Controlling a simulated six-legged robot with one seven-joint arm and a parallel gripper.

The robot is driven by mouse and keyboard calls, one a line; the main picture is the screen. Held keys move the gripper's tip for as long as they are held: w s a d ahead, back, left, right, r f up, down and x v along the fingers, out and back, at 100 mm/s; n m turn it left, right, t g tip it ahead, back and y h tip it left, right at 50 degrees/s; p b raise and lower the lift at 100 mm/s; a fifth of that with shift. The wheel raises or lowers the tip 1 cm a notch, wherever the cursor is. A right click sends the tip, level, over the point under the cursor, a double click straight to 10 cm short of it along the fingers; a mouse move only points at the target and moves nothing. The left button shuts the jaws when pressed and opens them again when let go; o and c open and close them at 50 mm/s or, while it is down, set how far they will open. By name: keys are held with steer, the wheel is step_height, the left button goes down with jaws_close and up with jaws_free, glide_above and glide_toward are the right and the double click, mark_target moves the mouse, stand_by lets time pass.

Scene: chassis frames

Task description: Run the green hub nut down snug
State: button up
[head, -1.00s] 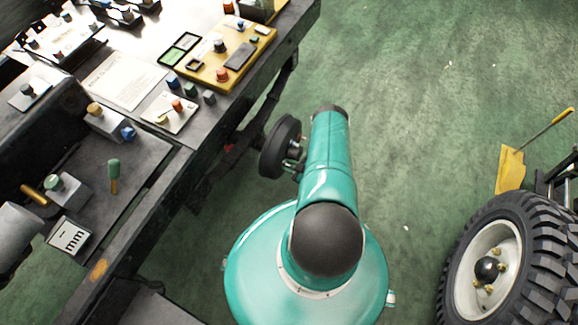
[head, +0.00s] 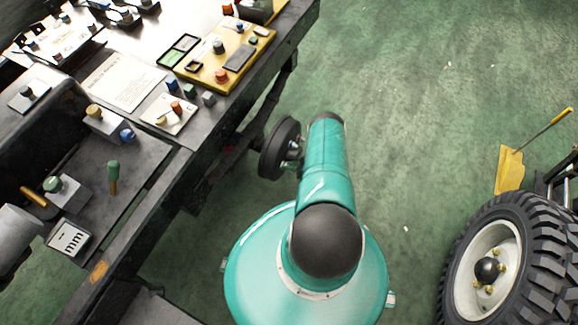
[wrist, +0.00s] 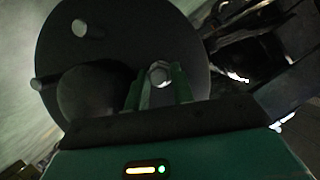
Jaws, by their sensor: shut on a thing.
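The hub is a dark round disc (head: 275,152) under the bench edge in the head view. It fills the upper left of the wrist view (wrist: 125,30). It has a dark domed centre (wrist: 88,92) and pale studs standing out (wrist: 79,28) (wrist: 40,83). My gripper (wrist: 160,88) is at the stud to the right of the dome, shut around the green hub nut (wrist: 158,94). The pale round stud end (wrist: 159,72) shows between the green sides. The dim picture and the jaws hide most of the nut and how far it sits on the stud.
A bench (head: 150,135) with small parts, cards and a yellow tray (head: 198,76) lies to the left. A wheel with a black tyre (head: 535,235) and a yellow shovel (head: 510,168) are at the right.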

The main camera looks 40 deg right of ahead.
steer(key=shift+s, duration=0.15)
stand_by(0.3)
steer(key=o, duration=1)
steer(key=shift+d, duration=0.1)
steer(key=shift+w, duration=0.2)
